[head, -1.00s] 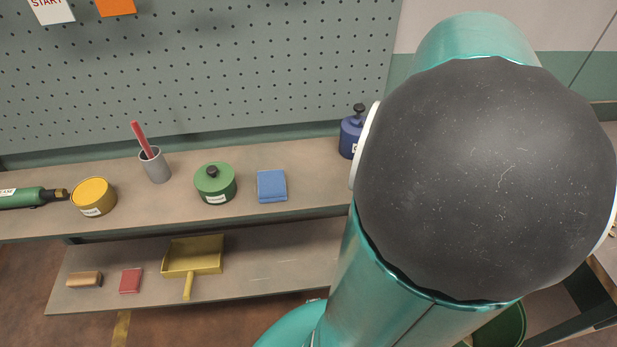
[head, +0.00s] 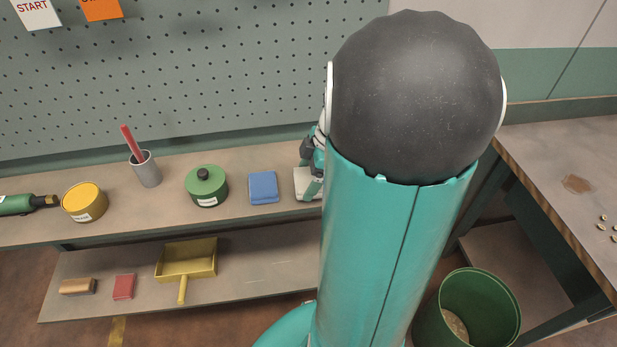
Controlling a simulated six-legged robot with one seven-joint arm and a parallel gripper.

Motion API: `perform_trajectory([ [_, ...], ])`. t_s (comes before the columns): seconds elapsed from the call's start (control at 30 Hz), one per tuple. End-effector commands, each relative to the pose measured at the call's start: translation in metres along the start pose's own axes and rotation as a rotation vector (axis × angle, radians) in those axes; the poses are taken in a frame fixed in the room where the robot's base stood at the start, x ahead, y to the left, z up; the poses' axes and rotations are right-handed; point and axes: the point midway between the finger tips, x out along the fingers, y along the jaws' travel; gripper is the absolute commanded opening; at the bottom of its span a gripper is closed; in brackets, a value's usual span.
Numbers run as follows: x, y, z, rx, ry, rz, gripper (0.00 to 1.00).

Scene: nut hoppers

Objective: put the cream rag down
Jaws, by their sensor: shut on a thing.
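The cream rag (head: 302,182) is on or just above the upper shelf (head: 235,217), to the right of a folded blue rag (head: 263,187). I cannot tell if it touches the shelf. My gripper (head: 312,184) is at the cream rag and shut on it. Only the left part of the gripper and rag shows; my own arm hides the rest.
On the upper shelf stand a green lidded tin (head: 206,186), a grey cup with a red stick (head: 147,170) and a yellow tin (head: 84,202). The lower shelf holds a yellow dustpan (head: 187,260). A green bin (head: 468,308) and a workbench (head: 575,150) are at right.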

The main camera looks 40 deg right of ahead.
Motion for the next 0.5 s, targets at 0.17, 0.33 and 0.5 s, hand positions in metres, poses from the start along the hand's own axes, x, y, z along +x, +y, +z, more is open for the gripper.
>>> perform_trajectory([
  [0.17,0.0115,-0.0001,0.0049,0.0,0.0,0.0,0.44],
  [0.33,0.0109,0.0,0.0048,-0.001,0.0,0.0,0.44],
  [0.5,0.0132,0.0001,0.006,-0.001,-0.001,0.001,0.89],
])
